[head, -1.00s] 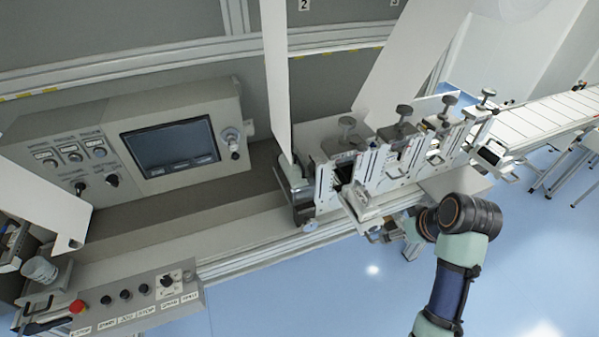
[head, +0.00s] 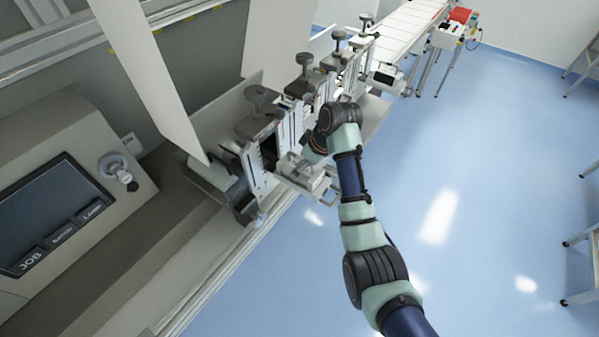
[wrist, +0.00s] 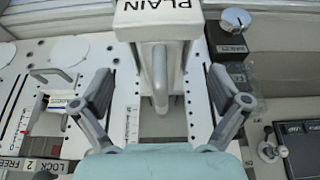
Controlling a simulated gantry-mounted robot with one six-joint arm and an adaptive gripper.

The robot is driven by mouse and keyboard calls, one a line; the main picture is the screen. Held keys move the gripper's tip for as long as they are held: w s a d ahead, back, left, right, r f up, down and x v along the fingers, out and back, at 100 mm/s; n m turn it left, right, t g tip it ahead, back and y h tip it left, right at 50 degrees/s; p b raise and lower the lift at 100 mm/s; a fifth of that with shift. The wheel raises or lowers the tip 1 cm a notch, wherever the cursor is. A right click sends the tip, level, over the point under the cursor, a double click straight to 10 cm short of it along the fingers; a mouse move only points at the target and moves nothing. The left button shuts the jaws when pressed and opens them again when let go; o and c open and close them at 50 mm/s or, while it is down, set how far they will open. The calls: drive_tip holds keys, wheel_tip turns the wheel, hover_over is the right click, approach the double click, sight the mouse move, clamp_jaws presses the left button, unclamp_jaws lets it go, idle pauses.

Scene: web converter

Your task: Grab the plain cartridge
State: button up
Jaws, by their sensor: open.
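The plain cartridge (wrist: 160,22) is a white block with the word PLAIN on its top face, at the top middle of the wrist view. A pale handle (wrist: 161,78) extends from it toward my gripper. My gripper (wrist: 170,102) is open, with one finger on each side of the handle and a gap on both sides. In the head view my arm reaches to the row of white station plates (head: 262,160), and its wrist hides the gripper's fingers. A light-coloured block (head: 308,178) sticks out at the front of the nearest station.
White station plates with scales (wrist: 90,60) and a lever marked LOCK and FREE (wrist: 35,165) lie left of my gripper. A round knob (wrist: 236,20) stands at the right. A control panel (head: 60,190) is at the left. Open blue floor (head: 480,200) lies to the right.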

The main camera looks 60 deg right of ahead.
drive_tip(key=x, duration=0.2)
drive_tip(key=shift+w+f, duration=0.1)
drive_tip(key=shift+f, duration=0.2)
drive_tip(key=shift+r, duration=0.1)
drive_tip(key=c, duration=1.7)
